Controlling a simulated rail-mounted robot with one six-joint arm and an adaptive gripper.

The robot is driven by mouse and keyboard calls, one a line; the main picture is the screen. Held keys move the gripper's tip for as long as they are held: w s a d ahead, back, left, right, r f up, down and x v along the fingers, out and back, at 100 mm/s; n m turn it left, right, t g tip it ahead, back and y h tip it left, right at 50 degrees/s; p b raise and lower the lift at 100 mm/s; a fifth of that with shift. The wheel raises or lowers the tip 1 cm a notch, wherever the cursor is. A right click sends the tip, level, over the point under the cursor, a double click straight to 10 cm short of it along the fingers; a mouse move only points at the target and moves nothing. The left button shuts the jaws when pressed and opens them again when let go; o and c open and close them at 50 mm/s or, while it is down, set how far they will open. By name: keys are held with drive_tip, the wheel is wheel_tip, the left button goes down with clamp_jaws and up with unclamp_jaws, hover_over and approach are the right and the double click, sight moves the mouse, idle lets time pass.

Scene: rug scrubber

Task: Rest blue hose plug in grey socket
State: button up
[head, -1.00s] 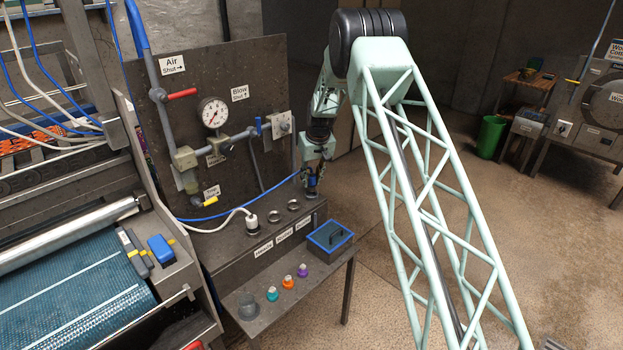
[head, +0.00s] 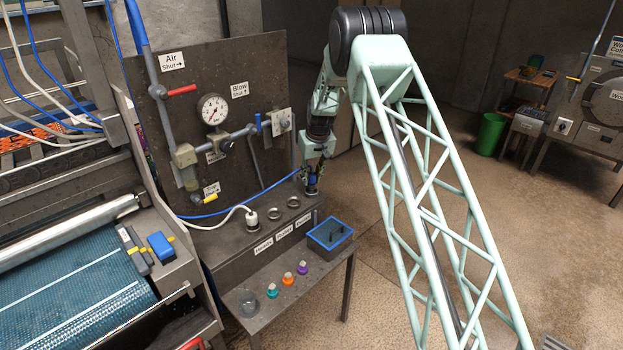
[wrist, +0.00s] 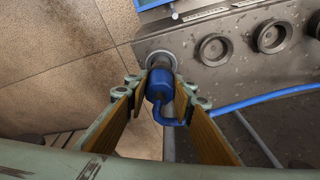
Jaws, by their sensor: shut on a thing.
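The blue hose plug (wrist: 159,86) is between the fingers of my gripper (wrist: 161,98) in the wrist view, and the gripper is shut on it. A blue hose (wrist: 265,97) runs from the plug to the right. A grey socket ring (wrist: 153,55) shows right behind the plug, at the end of the row. The plug overlaps this ring in the picture; I cannot tell how deep it sits. In the head view my gripper (head: 312,191) is low at the right end of the socket bench, and its fingers mostly hide the plug and that socket.
Two empty socket rings (head: 274,214) (head: 293,203) and a white plug with its hose (head: 251,217) stand along the same bench. A blue-rimmed box (head: 331,236) and several small coloured flasks (head: 288,280) are on the lower shelf. A panel with pipes and a gauge (head: 213,109) rises behind.

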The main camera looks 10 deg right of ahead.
drive_tip(key=shift+f+b, duration=0.8)
drive_tip(key=shift+f, duration=0.7)
idle(0.8)
idle(0.4)
drive_tip(key=o, duration=1)
drive_tip(key=shift+r, duration=0.1)
drive_tip(key=shift+v, duration=5.9)
drive_tip(key=shift+r, duration=0.1)
